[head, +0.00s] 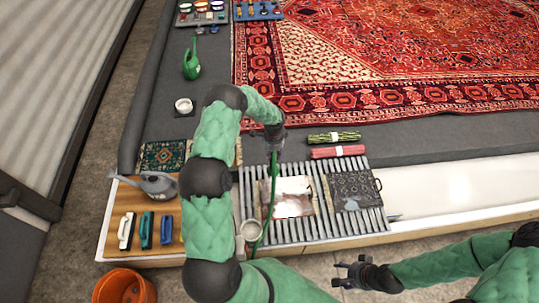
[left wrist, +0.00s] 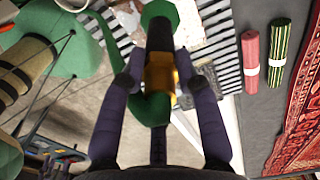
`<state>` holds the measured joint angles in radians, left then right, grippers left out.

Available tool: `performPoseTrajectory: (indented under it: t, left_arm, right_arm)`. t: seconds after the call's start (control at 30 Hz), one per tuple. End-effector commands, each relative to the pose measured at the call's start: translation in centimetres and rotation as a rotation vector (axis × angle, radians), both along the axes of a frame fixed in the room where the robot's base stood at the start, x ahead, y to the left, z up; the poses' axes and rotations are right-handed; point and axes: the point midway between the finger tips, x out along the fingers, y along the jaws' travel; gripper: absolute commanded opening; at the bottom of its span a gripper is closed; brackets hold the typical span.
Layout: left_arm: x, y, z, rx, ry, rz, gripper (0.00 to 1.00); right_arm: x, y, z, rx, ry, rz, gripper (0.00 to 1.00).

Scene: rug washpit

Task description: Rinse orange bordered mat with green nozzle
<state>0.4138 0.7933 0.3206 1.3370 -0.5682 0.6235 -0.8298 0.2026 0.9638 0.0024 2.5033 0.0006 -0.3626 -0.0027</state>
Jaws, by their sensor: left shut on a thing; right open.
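My left gripper (head: 274,140) is shut on the green nozzle (head: 274,168), holding it above the slatted rack. The left wrist view shows the green nozzle (left wrist: 155,107) between the two fingers (left wrist: 158,85), with an orange-yellow part on it. A green hose trails down from it in the head view. A mat (head: 293,204) lies on the rack slats below and right of the nozzle, largely covered in white suds, with a reddish-brown edge at its left. The orange border cannot be made out clearly. My right gripper (head: 355,272) is open and empty in front of the rack.
A dark patterned mat (head: 355,191) lies on the rack's right side. Rolled red (head: 338,152) and green (head: 333,137) rugs lie behind the rack. A wooden board (head: 115,215) with brushes and a grey watering can (head: 155,184) is left. An orange bucket (head: 125,287) stands front left.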

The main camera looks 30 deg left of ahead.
Motion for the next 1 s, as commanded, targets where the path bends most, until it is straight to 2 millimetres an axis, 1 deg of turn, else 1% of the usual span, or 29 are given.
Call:
performPoseTrajectory:
  t: [0.1,1.0]
  left_arm:
    - [0.6,-0.6,0.0,0.001,-0.003,-0.002,0.00]
    - [4.0,-4.7,0.0,0.001,-0.002,0.000,0.00]
  right_arm:
    - [0.0,0.0,-0.3,0.000,0.000,0.000,0.57]
    - [0.0,0.0,-2.2,0.000,0.000,0.000,0.57]
